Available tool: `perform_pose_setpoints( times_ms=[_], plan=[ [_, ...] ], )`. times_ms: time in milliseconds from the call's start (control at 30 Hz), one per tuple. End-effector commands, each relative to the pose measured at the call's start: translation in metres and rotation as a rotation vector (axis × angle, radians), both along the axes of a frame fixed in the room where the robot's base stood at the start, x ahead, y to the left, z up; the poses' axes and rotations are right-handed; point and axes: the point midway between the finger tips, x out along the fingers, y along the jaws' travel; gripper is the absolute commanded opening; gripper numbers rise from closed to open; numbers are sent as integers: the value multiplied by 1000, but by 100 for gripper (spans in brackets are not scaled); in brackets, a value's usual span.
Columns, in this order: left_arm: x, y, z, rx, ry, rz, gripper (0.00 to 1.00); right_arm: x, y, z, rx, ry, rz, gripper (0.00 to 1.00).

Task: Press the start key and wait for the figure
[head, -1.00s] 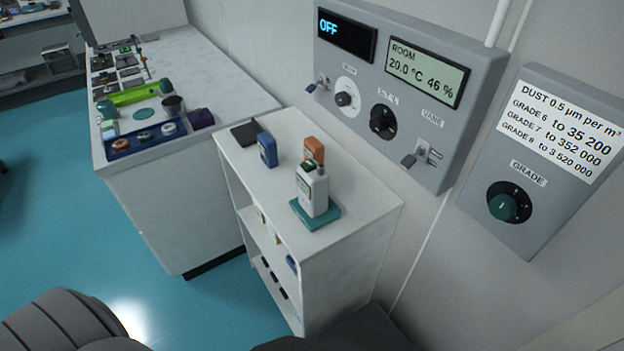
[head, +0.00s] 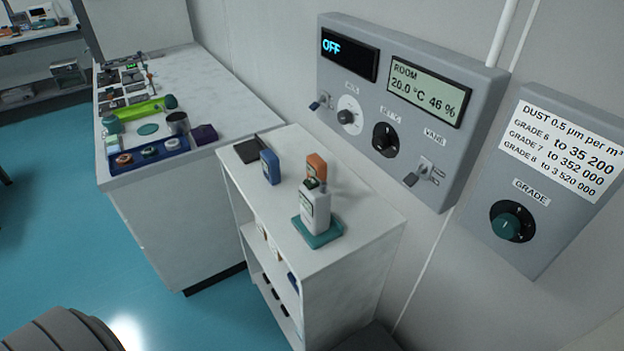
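A white handheld meter (head: 315,206) with a dark top and a small dark display stands upright on a teal pad (head: 318,236) on top of a small white shelf unit. It may carry the start key, but no key or figure can be made out at this size. The wall panel (head: 490,84) has a dark display (head: 349,49) that reads OFF and a pale display (head: 427,91) that reads ROOM 20.0 °C 46 %. Neither gripper shows in the head view.
A blue device (head: 270,167) and an orange device (head: 316,167) stand near the meter, with a dark flat item (head: 258,148) behind. The grade box (head: 480,226) hangs right. A cluttered white bench (head: 222,75) stands left. Teal floor (head: 60,250) is open at left.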

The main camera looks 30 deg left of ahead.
Motion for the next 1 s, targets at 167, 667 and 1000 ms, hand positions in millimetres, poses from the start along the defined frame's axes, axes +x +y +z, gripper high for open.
perform_pose_setpoints(
  times_ms=[167,667,1000],
  plan=[
    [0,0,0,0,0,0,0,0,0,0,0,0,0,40],
    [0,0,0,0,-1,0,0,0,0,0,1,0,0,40],
    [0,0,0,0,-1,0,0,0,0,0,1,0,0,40]
  ],
)
